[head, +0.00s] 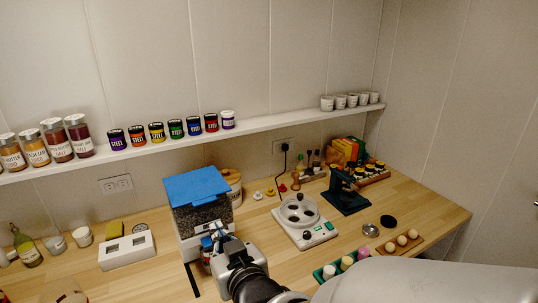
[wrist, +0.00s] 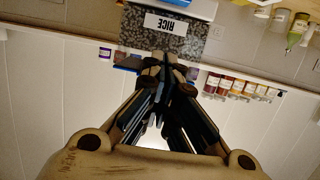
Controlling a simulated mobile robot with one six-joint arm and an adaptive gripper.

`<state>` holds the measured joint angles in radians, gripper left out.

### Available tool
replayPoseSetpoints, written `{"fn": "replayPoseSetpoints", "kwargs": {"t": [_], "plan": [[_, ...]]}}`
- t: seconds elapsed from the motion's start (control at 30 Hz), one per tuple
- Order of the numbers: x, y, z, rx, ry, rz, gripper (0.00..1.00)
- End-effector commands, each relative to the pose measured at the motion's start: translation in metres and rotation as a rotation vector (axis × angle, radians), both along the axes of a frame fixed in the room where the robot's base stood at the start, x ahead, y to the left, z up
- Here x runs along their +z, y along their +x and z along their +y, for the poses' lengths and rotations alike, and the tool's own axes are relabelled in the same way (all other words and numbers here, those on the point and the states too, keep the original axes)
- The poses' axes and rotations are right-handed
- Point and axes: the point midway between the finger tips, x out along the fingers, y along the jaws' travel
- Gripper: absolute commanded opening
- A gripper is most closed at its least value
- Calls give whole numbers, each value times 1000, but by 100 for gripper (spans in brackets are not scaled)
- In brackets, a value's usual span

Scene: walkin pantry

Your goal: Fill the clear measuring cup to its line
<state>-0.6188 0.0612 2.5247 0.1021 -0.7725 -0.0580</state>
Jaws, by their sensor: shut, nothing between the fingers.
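The rice dispenser (head: 198,205) has a blue lid, a clear body full of dark speckled grain and a white lower part. Its RICE label (wrist: 166,24) shows upside down in the wrist view. My gripper (head: 217,236) is at the dispenser's lower front in the head view. In the wrist view my gripper (wrist: 168,62) is shut and empty, its fingertips just by the dispenser; I cannot tell whether they touch it. A clear measuring cup is not plainly visible. My gripper and arm hide the area below the dispenser's front.
A white device with a round top (head: 300,214) stands right of the dispenser, and a dark green stand (head: 346,194) beyond it. A white two-slot box (head: 127,250) is at left. A shelf (head: 180,138) with several jars runs above. Free wood counter (head: 440,215) shows at right.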

Motion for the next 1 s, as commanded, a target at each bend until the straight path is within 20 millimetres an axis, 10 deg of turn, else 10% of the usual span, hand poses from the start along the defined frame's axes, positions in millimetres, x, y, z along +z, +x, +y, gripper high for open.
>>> {"fn": "replayPoseSetpoints", "kwargs": {"t": [0.3, 0.63, 1.0], "plan": [[-1, 8, 6, 3, 0, 6, 0], [-23, 69, 43, 3, 1, 3, 0], [-62, 67, 42, 5, 1, 2, 0]]}}
